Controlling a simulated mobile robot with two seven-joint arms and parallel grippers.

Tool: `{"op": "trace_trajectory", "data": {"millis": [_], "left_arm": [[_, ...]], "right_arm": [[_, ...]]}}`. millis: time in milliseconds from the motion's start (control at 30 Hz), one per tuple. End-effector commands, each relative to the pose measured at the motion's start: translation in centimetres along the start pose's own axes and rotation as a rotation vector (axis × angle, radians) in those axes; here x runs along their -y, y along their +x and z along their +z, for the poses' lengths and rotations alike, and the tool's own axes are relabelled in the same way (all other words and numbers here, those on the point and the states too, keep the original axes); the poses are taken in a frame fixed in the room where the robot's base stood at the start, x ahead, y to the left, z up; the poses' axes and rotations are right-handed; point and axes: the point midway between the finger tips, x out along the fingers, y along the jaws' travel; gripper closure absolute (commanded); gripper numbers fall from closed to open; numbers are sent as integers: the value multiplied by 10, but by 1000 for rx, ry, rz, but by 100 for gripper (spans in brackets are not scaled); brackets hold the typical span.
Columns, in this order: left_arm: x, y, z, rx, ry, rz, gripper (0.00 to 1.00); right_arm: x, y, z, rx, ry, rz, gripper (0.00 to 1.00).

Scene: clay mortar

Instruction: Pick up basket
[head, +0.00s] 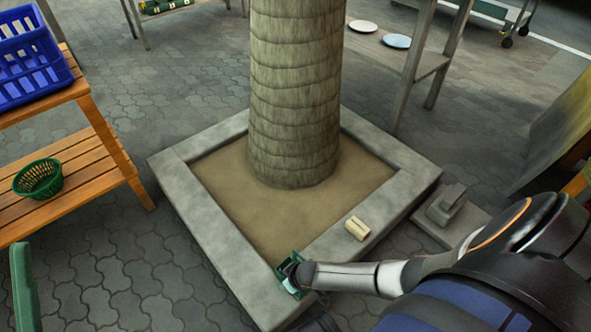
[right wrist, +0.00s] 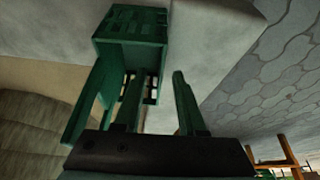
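A small dark green slotted basket (head: 283,268) sits at the front corner of the concrete planter rim, with something pale in it. In the right wrist view this basket (right wrist: 130,30) is close ahead, its slotted wall at the upper left. My right gripper (head: 291,272) is at it, partly covering it. In the right wrist view its green fingers (right wrist: 157,88) stand apart. The left finger overlaps the basket and the right one is clear of it; contact cannot be told. Other baskets are a blue one (head: 30,65) and a round green one (head: 38,180).
A wooden two-tier shelf (head: 100,140) at left bears the blue and round green baskets. A thick trunk (head: 295,90) rises from the planter (head: 215,260). A beige block (head: 357,228) lies on its rim. A grey object (head: 447,203) stands to the right.

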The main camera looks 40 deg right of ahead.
Motion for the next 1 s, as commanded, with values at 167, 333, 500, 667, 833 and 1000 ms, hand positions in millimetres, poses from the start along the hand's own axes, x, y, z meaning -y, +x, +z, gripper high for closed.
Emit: {"op": "trace_trajectory", "data": {"millis": [167,333,500,667,833,1000], "left_arm": [[-5,-5,8,11,6,6,60],[-5,-4,7,12,3,6,60],[-4,-4,7,11,1,2,60],[-4,-4,6,8,0,-3,60],[-4,-4,6,7,0,-4,60],[-4,-4,6,7,0,-4,60]], "right_arm": [[0,9,0,-1,0,0,60],[0,8,-1,-1,0,-1,60],[0,8,-1,-1,0,-1,75],[0,8,-1,-1,0,-1,93],[0,8,0,-1,0,-1,100],[0,8,0,-1,0,-1,100]]}}
